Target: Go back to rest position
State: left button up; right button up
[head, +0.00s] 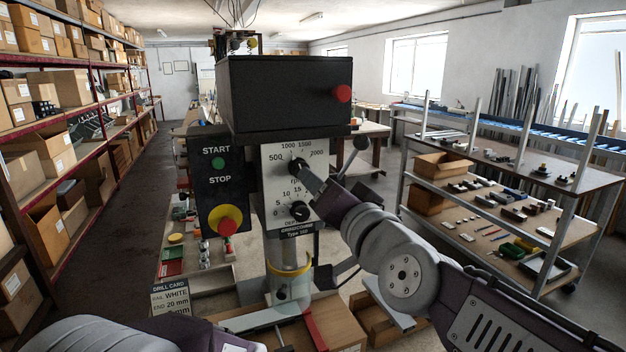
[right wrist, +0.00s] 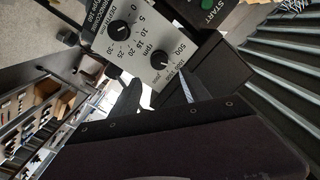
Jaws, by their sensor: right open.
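My right gripper (head: 310,174) reaches in from the right to the upper rpm dial on the grey front plate (head: 271,188) of the drill press. In the right wrist view its two dark fingers (right wrist: 158,90) stand apart near the rpm scale. My left gripper is out of view; only part of my left arm shows at the bottom left.
A black panel with a green START button (head: 218,163) and a red-and-yellow STOP button (head: 227,226) is left of the plate. A drill card (head: 171,298) stands below. Shelves with boxes (head: 57,158) line the left; a rack (head: 478,170) stands right.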

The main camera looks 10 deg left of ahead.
jog(key=shift+s+d+f, duration=0.1)
jog(key=shift+s+d, duration=0.05)
jog(key=shift+s, duration=0.05)
jog(key=w+d+f+m+h, duration=0.2)
jog(key=w+d+f+h, duration=0.45)
jog(key=d+f, duration=0.6)
jog(key=d+f+g+h, duration=0.1)
jog(key=d+f+g, duration=0.1)
jog(key=d+f, duration=0.35)
jog(key=d+f+g+h, duration=0.1)
jog(key=d+f+g, duration=0.15)
jog(key=f, duration=0.55)
jog(key=s+d+f+n+g, duration=0.1)
jog(key=s+d+f+g, duration=0.1)
jog(key=s+f, duration=0.4)
jog(key=s+d+f+n+g+h, duration=0.1)
jog(key=s+f+g, duration=0.3)
jog(key=s, duration=0.5)
jog(key=s+d+f+n+g, duration=0.1)
jog(key=s+d+f+g, duration=0.2)
jog(key=s+f, duration=0.5)
jog(key=shift+d+f, duration=0.35)
jog(key=shift+d, duration=0.05)
